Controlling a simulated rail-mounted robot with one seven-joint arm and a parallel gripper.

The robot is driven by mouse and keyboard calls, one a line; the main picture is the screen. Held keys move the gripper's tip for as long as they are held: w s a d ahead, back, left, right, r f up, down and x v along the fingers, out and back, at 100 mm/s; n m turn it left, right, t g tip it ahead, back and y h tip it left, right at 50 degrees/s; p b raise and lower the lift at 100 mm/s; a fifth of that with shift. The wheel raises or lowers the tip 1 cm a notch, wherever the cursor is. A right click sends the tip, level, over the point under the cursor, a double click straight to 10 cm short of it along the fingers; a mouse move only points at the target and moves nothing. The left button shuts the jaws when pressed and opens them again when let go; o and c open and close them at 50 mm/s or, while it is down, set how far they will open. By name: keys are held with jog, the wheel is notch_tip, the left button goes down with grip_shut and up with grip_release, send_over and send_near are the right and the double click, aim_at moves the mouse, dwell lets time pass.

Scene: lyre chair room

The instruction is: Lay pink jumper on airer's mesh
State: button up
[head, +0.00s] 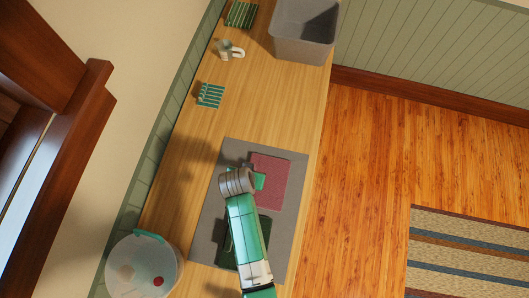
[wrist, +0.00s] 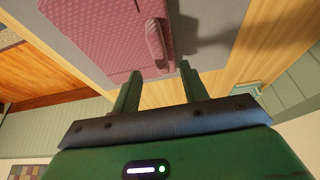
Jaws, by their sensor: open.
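The pink jumper (head: 272,180) lies folded flat on a grey mat (head: 212,225) on the wooden counter. In the wrist view the pink jumper (wrist: 95,30) has a raised, rolled edge. My gripper (head: 259,182) is over the jumper's left part in the head view. In the wrist view my gripper (wrist: 159,72) is open, its two green fingers apart with the end of the rolled edge just ahead of the gap. I cannot tell whether they touch. Two small green slatted pieces, (head: 210,95) and (head: 241,14), lie farther up the counter; I cannot tell if either is the airer's mesh.
A dark green folded cloth (head: 236,247) lies on the mat, partly under my arm. A clear tub (head: 125,280) with a green handle stands lower left. A mug (head: 236,52) and a grey bin (head: 300,45) stand at the top. The counter's middle is clear.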

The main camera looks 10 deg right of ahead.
jog(key=x, duration=0.5)
jog(key=shift+s+a+f, duration=0.15)
jog(key=shift+s, duration=0.05)
jog(key=shift+c, duration=0.2)
grip_shut()
jog(key=shift+r, duration=0.6)
notch_tip(320, 180, up, 2)
jog(key=shift+r, duration=0.15)
jog(key=s, duration=0.5)
jog(key=s+d+r, duration=0.1)
jog(key=s, duration=1)
jog(key=shift+d+r+b, duration=0.3)
jog(key=shift+d+b, duration=0.1)
